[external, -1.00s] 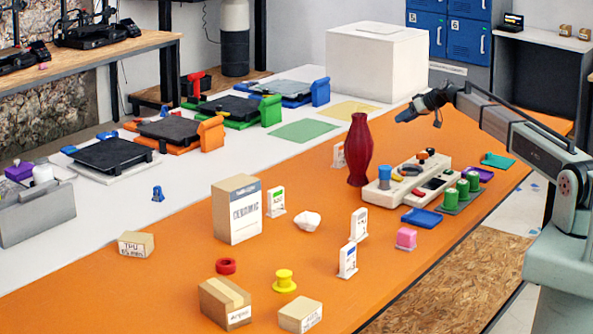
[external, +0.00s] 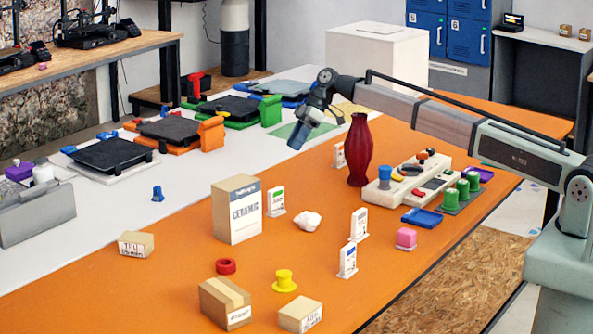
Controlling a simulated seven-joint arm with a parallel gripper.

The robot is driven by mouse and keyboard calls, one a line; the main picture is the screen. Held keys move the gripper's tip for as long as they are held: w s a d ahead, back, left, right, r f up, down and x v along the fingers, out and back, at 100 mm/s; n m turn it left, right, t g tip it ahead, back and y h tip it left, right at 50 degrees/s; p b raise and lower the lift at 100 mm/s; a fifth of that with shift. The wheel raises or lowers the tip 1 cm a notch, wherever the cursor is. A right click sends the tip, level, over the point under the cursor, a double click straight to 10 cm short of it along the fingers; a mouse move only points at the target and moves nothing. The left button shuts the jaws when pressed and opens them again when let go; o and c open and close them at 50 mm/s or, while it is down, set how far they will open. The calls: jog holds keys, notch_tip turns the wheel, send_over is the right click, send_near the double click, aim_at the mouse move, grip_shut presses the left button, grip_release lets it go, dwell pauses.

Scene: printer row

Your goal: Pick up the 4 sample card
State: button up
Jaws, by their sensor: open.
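Several white upright sample cards stand on the orange table. One card with a green patch (external: 276,201) is right of the ceramic box. One card (external: 339,155) stands behind the red vase, partly hidden by it. Two more cards, a farther one (external: 358,225) and a nearer one (external: 347,261), stand at the middle right. Their numbers are too small to read, so I cannot tell which is the 4 card. My gripper (external: 297,138) is open, raised, tilted downward, left of the vase and apart from every card.
The tall red vase (external: 361,150) stands close to my gripper and arm. The ceramic box (external: 237,209), a white lump (external: 308,221), a pink block (external: 406,238) and a yellow spool (external: 284,281) surround the cards. A tool tray (external: 440,165) is at the right.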

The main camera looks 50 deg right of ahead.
aim_at(271, 214)
jog(key=s+a+r+n+g+h, duration=0.1)
jog(key=s+a+n, duration=0.25)
jog(key=a, duration=0.45)
jog(key=s+a+r+n+g+h, duration=0.1)
jog(key=s+a+r+n, duration=0.15)
jog(key=s+a, duration=0.4)
jog(key=shift+n, duration=0.4)
jog(key=x, duration=1)
jog(key=w+x, duration=0.1)
jog(key=x, duration=0.4)
jog(key=shift+a, duration=0.25)
jog(key=shift+r, duration=0.1)
grip_shut()
